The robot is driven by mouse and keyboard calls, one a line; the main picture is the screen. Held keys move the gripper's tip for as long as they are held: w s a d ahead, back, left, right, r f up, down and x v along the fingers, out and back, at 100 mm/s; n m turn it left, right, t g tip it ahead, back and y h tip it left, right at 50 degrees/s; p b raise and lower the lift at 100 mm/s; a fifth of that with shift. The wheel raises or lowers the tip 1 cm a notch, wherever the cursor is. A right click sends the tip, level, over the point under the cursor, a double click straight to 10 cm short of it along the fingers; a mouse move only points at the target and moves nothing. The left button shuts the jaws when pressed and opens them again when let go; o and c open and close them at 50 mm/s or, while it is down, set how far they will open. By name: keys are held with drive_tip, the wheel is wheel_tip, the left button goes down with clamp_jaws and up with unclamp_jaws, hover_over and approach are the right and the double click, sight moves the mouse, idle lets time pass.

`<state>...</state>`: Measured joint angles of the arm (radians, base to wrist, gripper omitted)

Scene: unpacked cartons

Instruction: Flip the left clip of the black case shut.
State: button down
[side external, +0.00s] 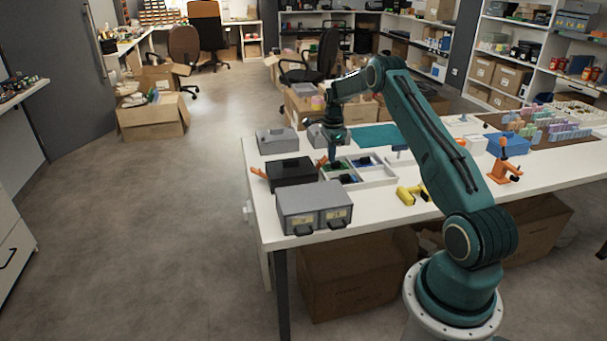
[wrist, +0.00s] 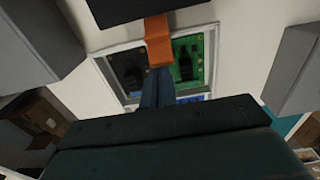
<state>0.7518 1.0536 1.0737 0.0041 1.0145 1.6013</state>
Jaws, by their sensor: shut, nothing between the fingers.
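The black case (side external: 291,173) lies on the white table, lid down. An orange clip (side external: 258,172) sticks outward from its left side in the side external view. Another orange clip (side external: 321,162) sticks out on its right side. My gripper (side external: 333,160) is shut and empty, low beside the right-hand clip. In the wrist view the case (wrist: 140,8) shows at the top edge, with one orange clip (wrist: 157,42) extending from it towards my gripper (wrist: 157,86). The fingertips appear close to the clip's free end; I cannot tell whether they touch.
A white divided tray (side external: 376,175) with circuit boards and dark parts lies right of the case, under my gripper. A grey drawer unit (side external: 315,206) stands in front, and a grey box (side external: 277,140) behind. A yellow tool (side external: 410,193) lies further right.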

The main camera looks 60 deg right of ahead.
sight(324, 160)
drive_tip(key=shift+w+a+r+g+h, duration=0.2)
drive_tip(key=shift+w+g+h, duration=0.05)
drive_tip(key=shift+g+h, duration=0.05)
drive_tip(key=shift+w+a+r, duration=0.6)
drive_tip(key=shift+w+a, duration=0.2)
drive_tip(key=shift+r, duration=0.2)
drive_tip(key=shift+r, duration=0.6)
drive_tip(key=w+a+r, duration=0.4)
drive_tip(key=r, duration=0.4)
drive_tip(key=shift+w+a, duration=0.2)
